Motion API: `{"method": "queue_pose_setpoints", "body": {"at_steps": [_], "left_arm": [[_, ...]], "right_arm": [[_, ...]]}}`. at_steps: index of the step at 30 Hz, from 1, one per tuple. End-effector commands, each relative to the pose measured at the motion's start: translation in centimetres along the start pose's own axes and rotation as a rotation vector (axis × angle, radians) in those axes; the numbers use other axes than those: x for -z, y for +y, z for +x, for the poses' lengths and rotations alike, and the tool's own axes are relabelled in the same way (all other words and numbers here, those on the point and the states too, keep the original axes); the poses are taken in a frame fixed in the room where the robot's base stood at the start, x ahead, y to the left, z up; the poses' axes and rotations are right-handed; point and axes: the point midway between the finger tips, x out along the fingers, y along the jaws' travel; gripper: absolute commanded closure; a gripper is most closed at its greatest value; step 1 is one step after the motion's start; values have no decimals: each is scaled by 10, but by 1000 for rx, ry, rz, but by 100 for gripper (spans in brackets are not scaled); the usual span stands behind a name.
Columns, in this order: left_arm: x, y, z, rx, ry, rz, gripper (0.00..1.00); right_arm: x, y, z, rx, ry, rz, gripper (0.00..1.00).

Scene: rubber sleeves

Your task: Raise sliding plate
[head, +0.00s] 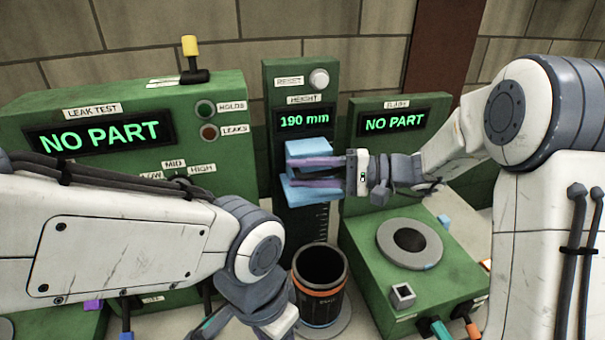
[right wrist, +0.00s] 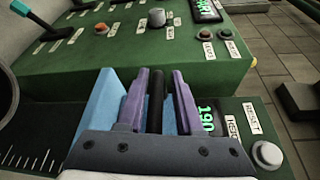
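The sliding plate (head: 308,192) is a light blue block on the dark scale of the green height post (head: 300,73). The post's display reads 190 mm. In the right wrist view the right gripper (right wrist: 159,85) has a finger on each side of a black bar (right wrist: 155,100), with a gap visible on one side. Blue plate (right wrist: 103,100) shows beside and behind the fingers.
A black cup with an orange band (head: 320,290) stands below the plate. A green leak test box (head: 230,95) is at left and a green station with a grey ring (head: 385,245) at right; both displays read NO PART. A white button (head: 319,79) tops the post.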

Motion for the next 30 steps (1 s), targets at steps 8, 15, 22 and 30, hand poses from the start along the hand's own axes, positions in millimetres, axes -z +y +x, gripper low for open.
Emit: {"method": "queue_pose_setpoints", "body": {"at_steps": [8, 15, 22, 30], "left_arm": [[0, 0, 0, 0, 0, 0, 50], [-1, -1, 12, 0, 0, -1, 50], [-2, -2, 32, 0, 0, -1, 50], [-2, -3, 43, 0, 0, 0, 50]], "right_arm": [[1, 0, 0, 1, 2, 0, 53], [2, 3, -19, 2, 8, -3, 53], [3, 4, -65, 2, 9, -3, 53], [1, 1, -101, 2, 4, -1, 53]]}}
